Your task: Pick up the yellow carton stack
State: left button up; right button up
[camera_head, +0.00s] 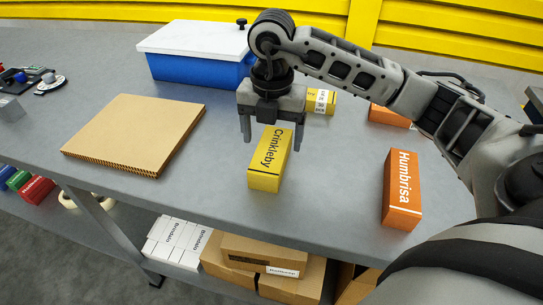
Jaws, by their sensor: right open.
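A yellow carton stack (268,162) labelled "Crinkleby" lies on the grey table near the middle of the view. My right gripper (271,137) is open above and behind it, with its fingers pointing down, one to each side of the stack's far end. I cannot tell whether the fingers touch it. A second yellow carton (321,102) lies farther back, partly hidden behind my right gripper. My left gripper is not in view.
An orange "Humbrisa" carton (402,190) stands at the right, with another orange carton (389,115) behind it by my arm. Corrugated cardboard (136,133) lies at left. A blue box with a white lid (199,66) is behind. White and brown boxes sit on a lower shelf.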

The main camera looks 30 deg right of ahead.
aim_at(271, 149)
notch_tip(271, 149, down, 5)
jog(key=shift+a+f+p, duration=0.1)
jog(key=shift+p, duration=0.2)
jog(key=c, duration=1.2)
jog(key=shift+r, duration=0.25)
